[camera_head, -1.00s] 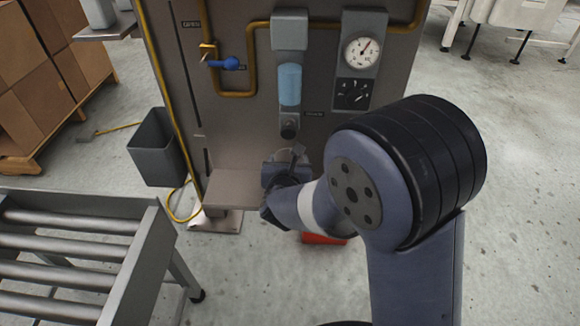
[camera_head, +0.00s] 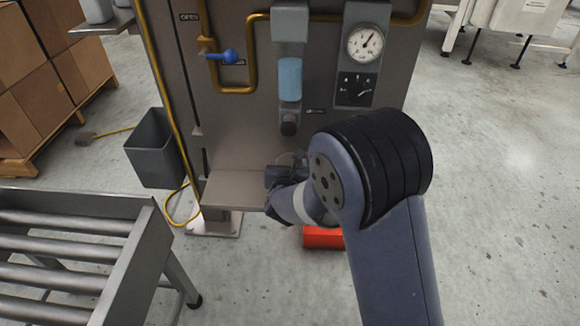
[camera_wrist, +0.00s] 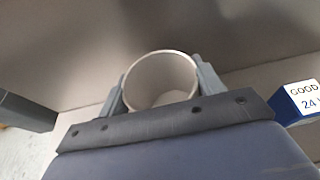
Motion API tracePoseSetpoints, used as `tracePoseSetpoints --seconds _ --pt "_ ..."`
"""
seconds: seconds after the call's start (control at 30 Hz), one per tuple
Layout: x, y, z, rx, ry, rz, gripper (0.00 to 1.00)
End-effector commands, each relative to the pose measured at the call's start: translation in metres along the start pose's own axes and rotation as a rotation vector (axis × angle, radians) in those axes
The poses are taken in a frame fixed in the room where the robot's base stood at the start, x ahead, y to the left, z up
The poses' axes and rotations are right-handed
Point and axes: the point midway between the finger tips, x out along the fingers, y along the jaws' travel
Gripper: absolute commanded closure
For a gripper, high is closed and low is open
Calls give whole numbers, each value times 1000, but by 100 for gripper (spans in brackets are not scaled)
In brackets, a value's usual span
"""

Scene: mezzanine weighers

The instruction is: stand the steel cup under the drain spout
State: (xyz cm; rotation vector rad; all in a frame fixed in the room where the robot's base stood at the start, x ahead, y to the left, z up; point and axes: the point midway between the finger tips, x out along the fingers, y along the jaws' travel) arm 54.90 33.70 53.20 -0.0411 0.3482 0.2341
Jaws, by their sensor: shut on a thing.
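The steel cup (camera_wrist: 160,78) is a pale, round, open-topped cup that looks empty, seen from above in the wrist view. My gripper (camera_wrist: 161,90) is shut on it, with one finger on each side. In the head view my gripper (camera_head: 285,172) is by the right end of a grey shelf, and the cup is mostly hidden there. The drain spout (camera_head: 289,124) is the dark round fitting below the blue filter bowl (camera_head: 289,80). The gripper is below the spout in the picture. I cannot tell whether the cup touches the shelf (camera_head: 232,187).
A blue valve lever (camera_head: 227,57), yellow pipe (camera_head: 237,90) and gauge (camera_head: 365,43) are on the panel. A grey bin (camera_head: 153,150) and roller conveyor (camera_head: 75,235) stand left. A red object (camera_head: 322,237) is on the floor. A blue labelled block (camera_wrist: 297,103) is right of the cup.

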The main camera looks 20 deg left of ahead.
Motion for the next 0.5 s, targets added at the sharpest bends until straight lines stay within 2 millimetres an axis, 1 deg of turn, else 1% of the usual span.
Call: tracePoseSetpoints --seconds 0.23,0.27,0.5 --pt "1 0 -3 1 -1 0 61" --pt "1 0 -3 1 0 0 36" --pt "0 0 -2 0 0 0 16"
